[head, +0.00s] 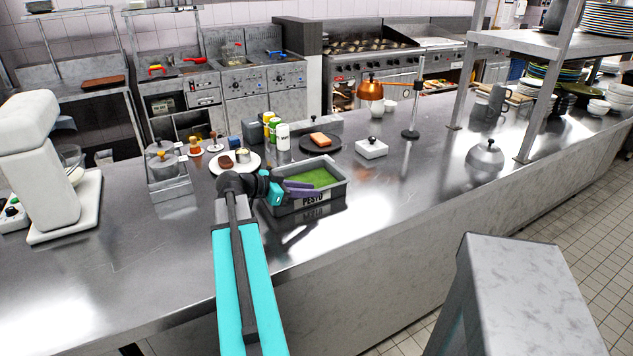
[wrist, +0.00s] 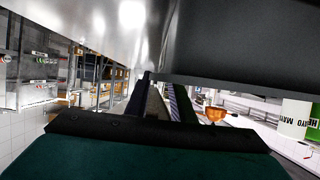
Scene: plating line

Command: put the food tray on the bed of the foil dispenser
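The food tray (head: 337,188) is a grey metal pan labelled PESTO with green contents. It stands on the steel counter in the middle of the head view. In the wrist view a dark wall (wrist: 245,50), apparently the tray's, fills the upper right. My gripper (head: 300,189) is at the tray's left front, its purple fingers over the front rim. The fingers also show in the wrist view (wrist: 163,98), close together; whether they press on the rim is unclear. I cannot clearly identify the foil dispenser; a low metal unit (head: 327,125) sits behind the tray.

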